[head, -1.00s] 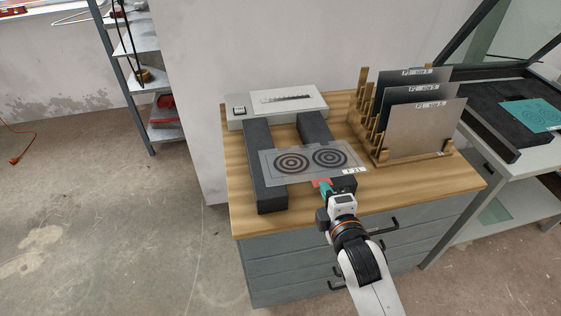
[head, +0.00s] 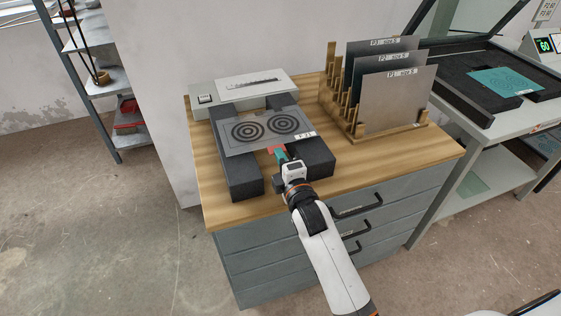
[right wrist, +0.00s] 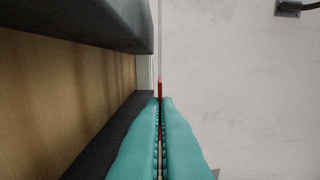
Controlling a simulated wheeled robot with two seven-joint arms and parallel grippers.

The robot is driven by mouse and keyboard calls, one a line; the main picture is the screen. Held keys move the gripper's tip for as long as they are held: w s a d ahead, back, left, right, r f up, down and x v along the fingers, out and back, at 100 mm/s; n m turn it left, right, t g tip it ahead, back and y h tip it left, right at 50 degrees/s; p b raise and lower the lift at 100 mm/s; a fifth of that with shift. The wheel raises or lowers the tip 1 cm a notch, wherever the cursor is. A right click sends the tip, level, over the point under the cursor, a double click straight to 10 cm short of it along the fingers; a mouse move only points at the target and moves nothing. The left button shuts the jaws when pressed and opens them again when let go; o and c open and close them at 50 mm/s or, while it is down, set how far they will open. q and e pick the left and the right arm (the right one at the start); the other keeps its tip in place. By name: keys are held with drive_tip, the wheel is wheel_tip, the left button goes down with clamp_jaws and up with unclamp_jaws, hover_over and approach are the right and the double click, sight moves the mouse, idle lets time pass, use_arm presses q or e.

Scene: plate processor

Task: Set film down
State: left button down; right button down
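The film (head: 263,128) is a grey translucent sheet with two ring patterns and a white label. In the head view it spans the two dark bars (head: 236,178) on the wooden top, its far edge close to the white device (head: 243,88). My right gripper (head: 280,152) is shut on the film's near edge, at a red tab. In the right wrist view the teal fingers (right wrist: 161,135) are pressed together on the thin red edge, and the film shows edge-on. Whether the film touches the bars I cannot tell. My left gripper is not in view.
A wooden rack (head: 414,133) with several upright plates stands to the right on the same cabinet. Further right a dark bed (head: 451,98) holds a teal sheet (head: 503,81). A metal shelf (head: 100,88) stands at the left. The wooden top before the rack is clear.

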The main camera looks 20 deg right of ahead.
drive_tip(key=shift+f, duration=0.75)
drive_tip(key=shift+f, duration=0.2)
drive_tip(key=c, duration=1.7)
unclamp_jaws()
drive_tip(key=shift+r, duration=0.1)
drive_tip(key=shift+s+r, duration=0.1)
drive_tip(key=shift+r, duration=0.05)
drive_tip(key=s, duration=1.2)
drive_tip(key=shift+d, duration=0.2)
